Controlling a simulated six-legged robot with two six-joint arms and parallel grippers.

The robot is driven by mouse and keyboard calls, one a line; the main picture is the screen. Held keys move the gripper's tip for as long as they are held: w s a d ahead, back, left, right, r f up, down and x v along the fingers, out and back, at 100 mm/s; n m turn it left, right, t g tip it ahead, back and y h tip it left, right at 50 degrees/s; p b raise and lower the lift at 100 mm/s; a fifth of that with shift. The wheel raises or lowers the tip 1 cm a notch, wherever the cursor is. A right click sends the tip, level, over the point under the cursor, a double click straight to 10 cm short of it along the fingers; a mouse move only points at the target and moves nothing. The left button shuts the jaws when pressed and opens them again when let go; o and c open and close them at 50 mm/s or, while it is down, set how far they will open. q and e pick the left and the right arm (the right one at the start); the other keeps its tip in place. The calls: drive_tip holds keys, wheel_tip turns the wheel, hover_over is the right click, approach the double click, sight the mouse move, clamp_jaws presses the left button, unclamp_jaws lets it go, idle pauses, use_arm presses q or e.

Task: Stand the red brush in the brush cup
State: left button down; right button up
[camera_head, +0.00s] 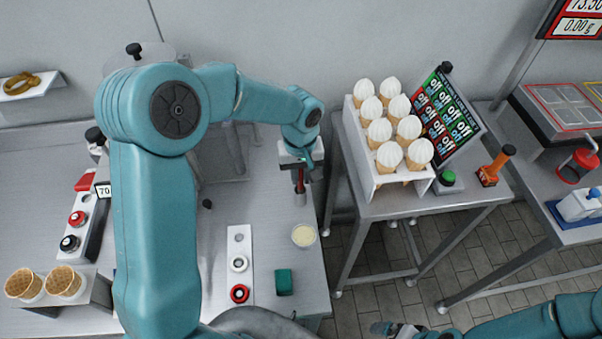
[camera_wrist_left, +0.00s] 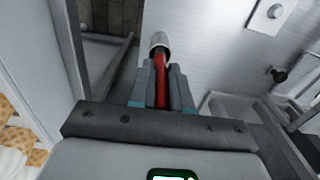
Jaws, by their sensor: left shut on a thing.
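My left gripper (camera_head: 300,170) points down over the right part of the metal table and is shut on the red brush (camera_head: 300,182). In the left wrist view the gripper's fingers (camera_wrist_left: 162,88) are on both sides of the red brush (camera_wrist_left: 160,78). A small grey cylinder (camera_head: 300,199) is at the brush's lower end, and it also shows in the wrist view (camera_wrist_left: 159,41). I cannot tell whether this is the brush cup around the brush or the brush's own head. My right gripper (camera_head: 395,330) is partly in view at the bottom edge; its jaws are unclear.
A round tub with cream-coloured contents (camera_head: 304,236) and a green block (camera_head: 284,281) are near the table's right edge. A white button strip (camera_head: 239,262) is left of them. A white rack (camera_head: 399,184) holds several cones on another table, across a gap.

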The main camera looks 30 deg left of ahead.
use_arm(q)
drive_tip(key=shift+s+r, duration=0.1)
drive_tip(key=shift+r, duration=0.05)
drive_tip(key=c, duration=1)
unclamp_jaws()
drive_tip(key=shift+w, duration=0.2)
drive_tip(key=shift+s, duration=0.1)
